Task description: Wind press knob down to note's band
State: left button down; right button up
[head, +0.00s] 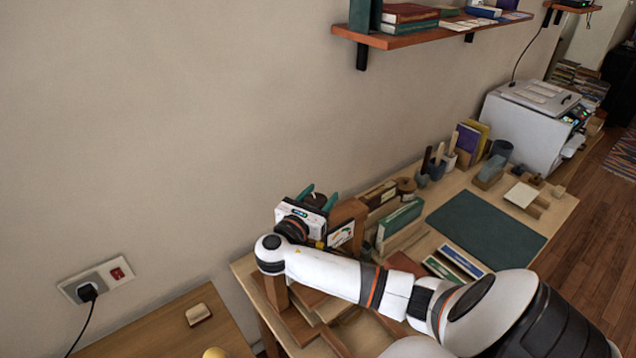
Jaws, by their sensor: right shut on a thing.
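A wooden book press (346,213) stands at the back left end of the workbench, largely hidden by my right arm. The dark round press knob (317,199) shows at its top, between the two teal fingers of my right gripper (319,195). The gripper is shut on the knob from above. A small white note (341,235) with coloured marks is on the press, just right of my wrist. Its band, and how high the knob stands against it, cannot be made out. My left gripper is not in view.
Right of the press are a green-and-white box (399,222), a dark green mat (486,236) and pots of tools (437,169). A white printer (532,120) stands farther back. A shelf of books (430,33) hangs above. A lower table (165,335) is at left.

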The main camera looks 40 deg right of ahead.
jog(key=shift+d+r+m+g, duration=0.15)
jog(key=shift+r+m+g, duration=0.15)
jog(key=shift+r, duration=0.1)
jog(key=o, duration=0.7)
jog(key=shift+o, duration=1.4)
jog(key=shift+f, duration=0.15)
jog(key=b+v, duration=0.2)
jog(key=v, duration=1)
jog(key=shift+f, duration=0.1)
